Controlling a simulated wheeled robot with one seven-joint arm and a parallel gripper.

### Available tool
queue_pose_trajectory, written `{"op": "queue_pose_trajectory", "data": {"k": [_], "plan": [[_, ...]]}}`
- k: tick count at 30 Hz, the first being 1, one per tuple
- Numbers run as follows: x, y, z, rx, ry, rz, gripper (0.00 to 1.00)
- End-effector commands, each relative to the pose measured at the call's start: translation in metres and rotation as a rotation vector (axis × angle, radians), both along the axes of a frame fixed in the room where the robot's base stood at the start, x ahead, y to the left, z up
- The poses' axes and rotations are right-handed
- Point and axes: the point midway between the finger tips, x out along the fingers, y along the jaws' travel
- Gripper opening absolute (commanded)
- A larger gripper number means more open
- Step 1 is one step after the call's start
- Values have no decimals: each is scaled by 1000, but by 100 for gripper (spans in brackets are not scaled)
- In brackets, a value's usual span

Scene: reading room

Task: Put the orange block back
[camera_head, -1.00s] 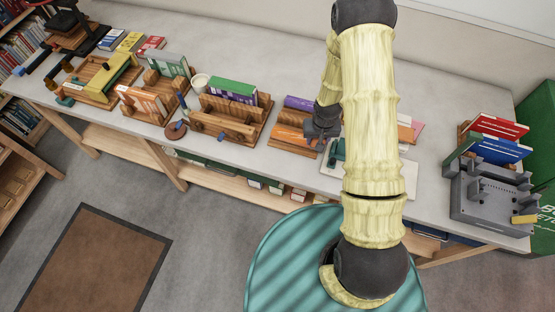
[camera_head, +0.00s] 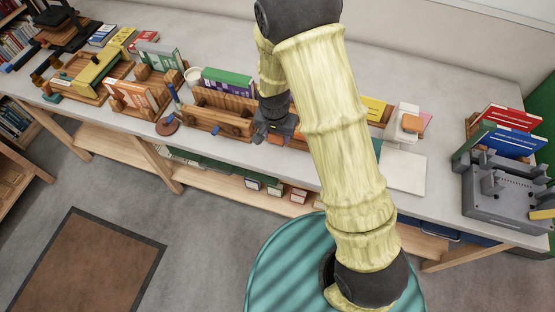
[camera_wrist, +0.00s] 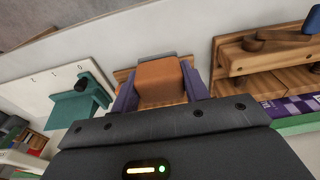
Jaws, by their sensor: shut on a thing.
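The orange block (camera_wrist: 160,80) sits between the two purple-grey fingers of my gripper (camera_wrist: 162,92) in the wrist view; the fingers close on its sides. In the head view my gripper (camera_head: 273,128) is over the front part of the table, just right of a long wooden rack (camera_head: 207,120). A little orange (camera_head: 276,139) shows between the fingers there. Wood shows behind the block in the wrist view; I cannot tell whether the block touches it. The block's underside is hidden.
The wooden rack holds a green-and-purple book (camera_head: 228,82). Another orange piece (camera_head: 411,123) sits on a white stand at the right. A grey fixture (camera_head: 505,195) and red and blue books (camera_head: 508,140) stand farther right. A teal piece (camera_wrist: 75,107) lies left in the wrist view.

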Motion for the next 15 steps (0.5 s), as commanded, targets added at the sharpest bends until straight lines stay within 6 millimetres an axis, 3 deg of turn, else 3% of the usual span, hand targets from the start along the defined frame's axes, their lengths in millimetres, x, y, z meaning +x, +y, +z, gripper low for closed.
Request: {"op": "queue_pose_trajectory", "data": {"k": [7, 15], "plan": [[0, -1, -7, -1, 3, 1, 27], [-1, -1, -48, -1, 4, 1, 27]]}}
